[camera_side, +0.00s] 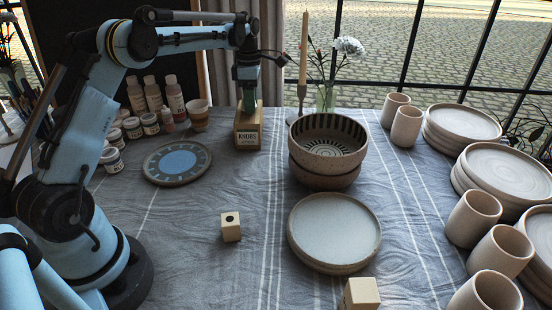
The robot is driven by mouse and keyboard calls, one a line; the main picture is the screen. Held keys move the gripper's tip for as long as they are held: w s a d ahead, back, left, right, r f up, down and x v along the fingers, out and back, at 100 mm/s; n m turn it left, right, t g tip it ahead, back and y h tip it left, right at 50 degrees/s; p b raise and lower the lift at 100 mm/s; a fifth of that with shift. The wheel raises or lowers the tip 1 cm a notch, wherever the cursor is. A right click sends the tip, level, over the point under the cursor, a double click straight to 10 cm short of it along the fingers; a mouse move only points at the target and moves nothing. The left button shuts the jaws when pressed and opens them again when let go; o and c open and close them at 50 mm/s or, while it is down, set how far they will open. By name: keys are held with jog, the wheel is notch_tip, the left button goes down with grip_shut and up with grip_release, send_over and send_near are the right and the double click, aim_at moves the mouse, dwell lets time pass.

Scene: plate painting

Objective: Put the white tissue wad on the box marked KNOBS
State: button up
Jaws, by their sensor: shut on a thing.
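The box marked KNOBS (248,139) is tan with a pale label on its front. It stands at the back of the table, left of the stacked bowls. My gripper (247,108) points down right over the top of this box, its fingertips at or very close to the box's top. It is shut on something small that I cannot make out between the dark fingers. I see no white tissue wad elsewhere on the table; it may be hidden in the fingers.
Paint bottles (175,98) and a cup (198,115) stand left of the box. A blue-painted plate (178,162) lies in front of them. Stacked bowls (328,150) and a candlestick (302,95) are close on the right. Plain plates (334,230) and a small block (231,230) lie nearer.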

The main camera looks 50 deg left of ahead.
jog(key=o, duration=1)
jog(key=shift+f, duration=0.1)
notch_tip(320, 180, up, 12)
jog(key=f, duration=0.1)
jog(key=s+d+r+m+t, duration=0.1)
jog(key=d+r+m+t, duration=0.1)
jog(key=d+r+m, duration=0.4)
jog(key=s+d+m+t, duration=0.2)
jog(key=s+d+m, duration=0.35)
jog(key=m, duration=0.25)
jog(key=s+d+f+m+t, duration=0.1)
jog(key=s+d+f+m, duration=0.2)
jog(key=s+f+m, duration=0.3)
jog(key=s+d+f+m+t, duration=0.2)
jog(key=s+d+f+m, duration=0.2)
jog(key=s+f+m, duration=0.2)
jog(key=shift+s+d+m+t, duration=0.3)
jog(key=shift+s+m, duration=0.2)
jog(key=shift+s, duration=0.55)
